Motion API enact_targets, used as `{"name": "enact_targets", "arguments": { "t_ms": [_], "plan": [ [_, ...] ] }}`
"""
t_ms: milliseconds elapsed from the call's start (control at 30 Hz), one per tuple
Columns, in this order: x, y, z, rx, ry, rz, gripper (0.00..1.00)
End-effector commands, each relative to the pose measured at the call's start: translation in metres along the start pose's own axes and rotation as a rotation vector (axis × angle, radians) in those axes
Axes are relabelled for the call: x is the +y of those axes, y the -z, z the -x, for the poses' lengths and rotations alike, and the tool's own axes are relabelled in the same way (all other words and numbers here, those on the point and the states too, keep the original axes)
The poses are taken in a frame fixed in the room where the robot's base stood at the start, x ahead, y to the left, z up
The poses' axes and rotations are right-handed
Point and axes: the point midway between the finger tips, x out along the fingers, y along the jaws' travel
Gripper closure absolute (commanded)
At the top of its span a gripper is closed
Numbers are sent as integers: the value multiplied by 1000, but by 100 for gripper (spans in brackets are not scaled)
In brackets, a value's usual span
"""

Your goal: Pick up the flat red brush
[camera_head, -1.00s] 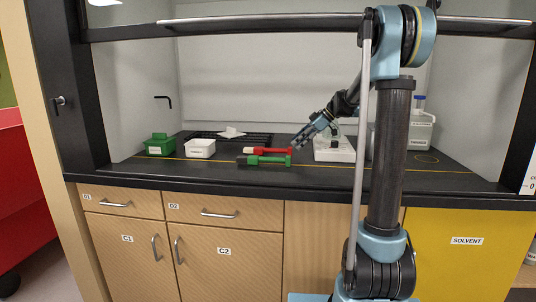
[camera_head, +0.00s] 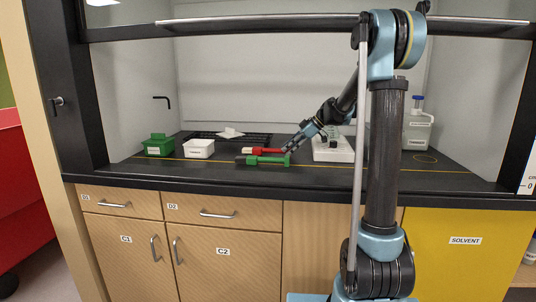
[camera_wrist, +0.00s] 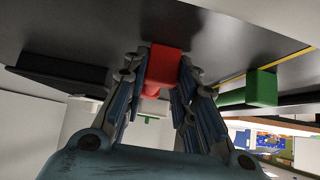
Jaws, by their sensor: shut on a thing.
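The flat red brush (camera_head: 264,151) lies on the dark worktop inside the hood, with its pale end to the left. My gripper (camera_head: 288,149) is at the right end of the brush, low over the worktop. In the wrist view the red handle end (camera_wrist: 163,64) sits between the two fingers of my gripper (camera_wrist: 160,80), which are closed on it. A green brush (camera_head: 266,160) lies just in front of the red one, and its green end (camera_wrist: 262,88) shows to the right in the wrist view, outside the fingers.
A green box (camera_head: 158,148) and a white tub (camera_head: 199,149) stand to the left. A dark rack (camera_head: 256,137) with a pale piece is behind.

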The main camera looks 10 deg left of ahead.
Motion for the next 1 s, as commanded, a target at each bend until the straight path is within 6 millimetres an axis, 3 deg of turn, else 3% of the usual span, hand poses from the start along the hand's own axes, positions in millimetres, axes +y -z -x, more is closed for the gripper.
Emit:
{"name": "enact_targets", "arguments": {
  "t_ms": [267, 700, 1000],
  "plan": [
    [0, 6, 7, 0, -1, -1, 98],
    [0, 56, 57, 0, -1, -1, 98],
    [0, 70, 71, 0, -1, -1, 98]
  ]
}}
